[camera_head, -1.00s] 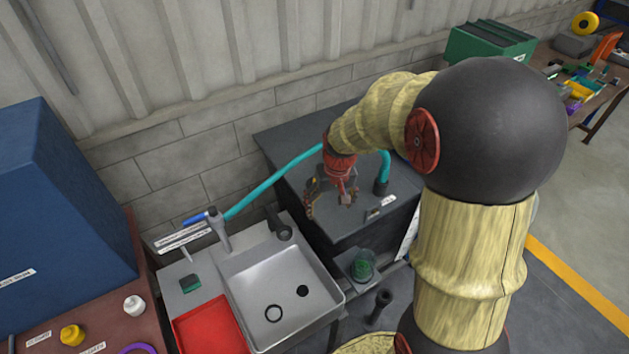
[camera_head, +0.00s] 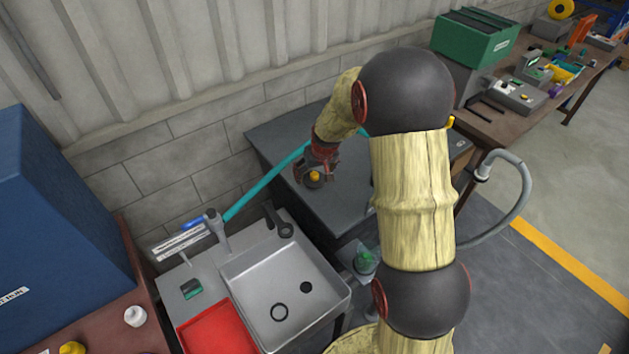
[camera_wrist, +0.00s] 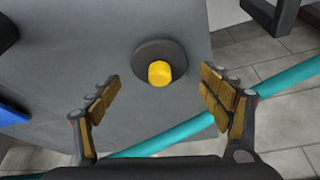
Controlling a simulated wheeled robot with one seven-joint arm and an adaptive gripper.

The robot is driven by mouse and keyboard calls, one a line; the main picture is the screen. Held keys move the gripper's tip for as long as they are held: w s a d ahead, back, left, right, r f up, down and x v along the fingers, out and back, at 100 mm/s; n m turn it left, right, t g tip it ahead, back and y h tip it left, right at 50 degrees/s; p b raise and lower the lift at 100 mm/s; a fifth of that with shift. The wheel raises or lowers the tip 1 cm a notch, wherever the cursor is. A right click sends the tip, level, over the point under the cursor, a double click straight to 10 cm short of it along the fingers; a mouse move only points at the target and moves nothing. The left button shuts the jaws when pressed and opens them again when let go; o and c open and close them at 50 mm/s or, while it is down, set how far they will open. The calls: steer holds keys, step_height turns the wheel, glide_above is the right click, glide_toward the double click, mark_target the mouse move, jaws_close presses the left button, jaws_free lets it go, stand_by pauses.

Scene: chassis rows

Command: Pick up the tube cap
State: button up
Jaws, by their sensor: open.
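A small yellow cap-like piece (camera_wrist: 160,73), which looks like the tube cap, stands on a dark round disc (camera_wrist: 151,53) in the wrist view. In the head view the yellow piece (camera_head: 314,176) shows on the grey cabinet top (camera_head: 355,205), just below my gripper. My gripper (camera_wrist: 160,78) is open and empty. Its two fingers lie to the left and right of the yellow piece in the wrist picture, apart from it. The height gap between fingertips and piece is hard to judge.
A teal hose (camera_wrist: 185,133) runs under the fingers' view and, in the head view, between the sink (camera_head: 285,285) and my arm. A red tray (camera_head: 215,325) lies left of the sink basin. A green box (camera_head: 474,38) stands at the back right.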

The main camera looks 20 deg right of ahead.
steer(key=shift+x, duration=1.15)
steer(key=c, duration=0.3)
steer(key=c, duration=1)
steer(key=shift+r, duration=0.1)
steer(key=shift+r, duration=0.6)
step_height(320, 180, up, 2)
steer(key=shift+r+p, duration=0.15)
steer(key=shift+p, duration=0.15)
steer(key=s+r, duration=0.3)
steer(key=s, duration=0.1)
steer(key=s+r+p, duration=0.1)
steer(key=s+r, duration=0.2)
steer(key=s, duration=0.2)
steer(key=s+r, duration=0.3)
steer(key=s, duration=0.2)
steer(key=shift+r, duration=0.2)
